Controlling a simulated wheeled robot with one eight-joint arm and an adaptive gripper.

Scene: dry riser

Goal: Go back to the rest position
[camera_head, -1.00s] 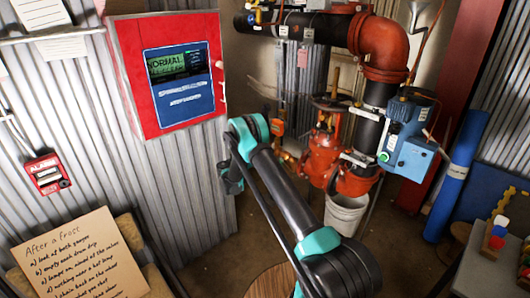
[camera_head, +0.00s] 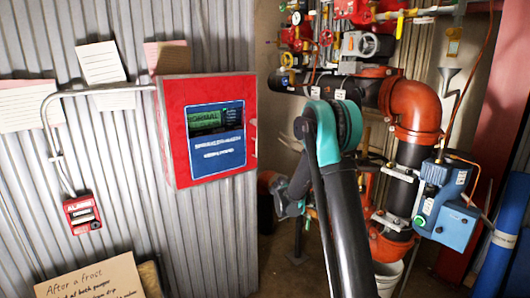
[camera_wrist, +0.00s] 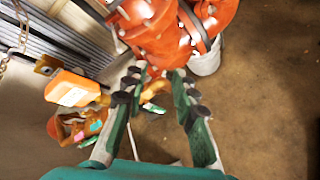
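My arm rises through the middle of the head view, bent at a teal joint near the top. My gripper (camera_wrist: 159,73) points down toward the floor area in the wrist view. Its two fingers stand apart, with nothing visibly held between them. A red valve body (camera_wrist: 160,30) lies beyond the fingertips. A yellow-orange piece shows behind the gap between the fingers. In the head view the fingertips cannot be made out clearly behind my arm.
A red panel (camera_head: 176,130) reading NORMAL and an alarm box (camera_head: 82,214) are on the corrugated wall. Red pipework (camera_head: 415,105) with a blue box (camera_head: 447,215) stands right of my arm. A white bucket (camera_wrist: 207,60) and an orange tag (camera_wrist: 72,88) show in the wrist view.

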